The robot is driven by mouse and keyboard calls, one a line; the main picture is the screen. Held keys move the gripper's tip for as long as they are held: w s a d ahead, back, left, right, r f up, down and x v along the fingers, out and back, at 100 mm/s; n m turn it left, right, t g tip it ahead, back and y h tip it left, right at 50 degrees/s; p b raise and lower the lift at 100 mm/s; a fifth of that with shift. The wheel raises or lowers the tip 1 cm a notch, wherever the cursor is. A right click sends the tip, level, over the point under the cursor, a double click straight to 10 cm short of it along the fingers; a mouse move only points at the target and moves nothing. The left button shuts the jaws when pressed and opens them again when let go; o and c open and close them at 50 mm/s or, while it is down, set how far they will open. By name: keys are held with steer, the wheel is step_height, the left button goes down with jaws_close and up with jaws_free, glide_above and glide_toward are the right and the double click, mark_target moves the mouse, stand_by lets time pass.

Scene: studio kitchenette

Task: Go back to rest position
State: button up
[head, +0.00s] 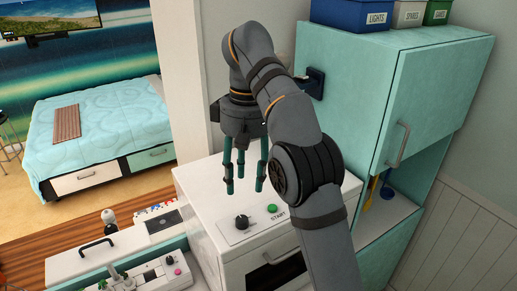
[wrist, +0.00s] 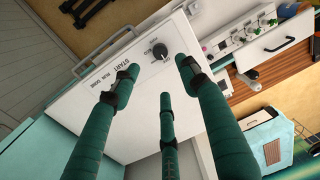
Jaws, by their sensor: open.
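My gripper (head: 243,178) hangs with its several green fingers pointing down, above the white appliance (head: 205,190) that has a black knob (head: 242,222) and a green START button (head: 272,208). In the wrist view my gripper (wrist: 158,88) is open, its fingers spread apart with nothing between them. The white panel, with the START lettering and the black knob (wrist: 160,51), lies beyond the fingertips. The green button does not show clearly in the wrist view.
A teal cabinet (head: 370,95) stands right of my arm, with blue and green boxes on top. A control panel (head: 150,275) with small knobs is at the lower left. A bed (head: 100,125) stands at the back left, beyond wooden floor.

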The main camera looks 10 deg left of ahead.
mark_target(242, 218)
steer(key=shift+f, duration=0.15)
steer(key=f, duration=1.1)
steer(key=shift+s+a+f, duration=0.25)
steer(key=shift+s+f, duration=0.1)
